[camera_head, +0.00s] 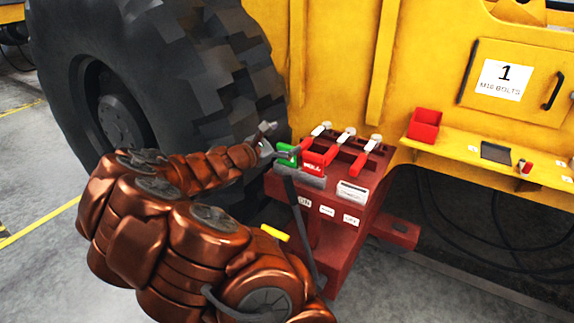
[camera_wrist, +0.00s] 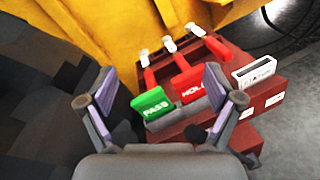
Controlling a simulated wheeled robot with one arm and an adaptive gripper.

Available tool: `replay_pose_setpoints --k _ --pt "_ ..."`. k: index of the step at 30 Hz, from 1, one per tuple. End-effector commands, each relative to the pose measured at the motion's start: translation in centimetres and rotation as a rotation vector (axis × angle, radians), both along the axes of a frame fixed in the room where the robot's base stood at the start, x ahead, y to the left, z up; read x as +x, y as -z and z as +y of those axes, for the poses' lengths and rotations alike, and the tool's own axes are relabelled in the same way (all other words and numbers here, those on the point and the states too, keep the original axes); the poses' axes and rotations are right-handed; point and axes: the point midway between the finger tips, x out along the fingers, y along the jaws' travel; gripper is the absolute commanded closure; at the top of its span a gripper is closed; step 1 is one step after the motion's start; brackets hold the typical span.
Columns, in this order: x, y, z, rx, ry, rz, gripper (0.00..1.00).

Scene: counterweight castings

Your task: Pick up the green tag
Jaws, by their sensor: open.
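The green tag (camera_head: 287,155), marked PASS, stands in a dark grey holder (camera_head: 298,178) at the near left of a red casting (camera_head: 352,232). It also shows in the wrist view (camera_wrist: 152,104), face toward the camera. My gripper (camera_wrist: 158,88) is open, with one finger on each side of the picture. The green tag appears between the fingers, nearer the left one, and nothing is gripped. In the head view my gripper (camera_head: 276,142) is at the tag's left, and one finger overlaps its edge. I cannot tell whether they touch.
A red tag (camera_head: 313,161) marked HOLD stands close right of the green one. A white card (camera_head: 353,190) is further right. Several red levers (camera_head: 364,158) with pale knobs rise behind. A large tyre (camera_head: 215,60) and yellow machine body (camera_head: 425,65) close off the back.

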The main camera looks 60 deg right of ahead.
Motion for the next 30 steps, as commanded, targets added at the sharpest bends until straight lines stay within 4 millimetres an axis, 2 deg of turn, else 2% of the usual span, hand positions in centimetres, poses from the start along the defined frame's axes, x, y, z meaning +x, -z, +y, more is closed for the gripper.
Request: replay_pose_setpoints --k 1,3,6,10,14,30 --pt "1.3 2.3 -1.0 -0.003 -0.039 0.081 0.09" --pt "3.0 4.6 -1.9 0.001 -0.094 0.180 0.09" --pt "4.7 7.2 -2.8 0.005 -0.153 0.291 0.09" --pt "5.9 9.7 -3.3 0.017 -0.201 0.382 0.09" --pt "6.4 10.4 -3.6 0.021 -0.220 0.412 0.09" --pt "6.4 10.4 -7.1 0.020 -0.219 0.409 0.09"
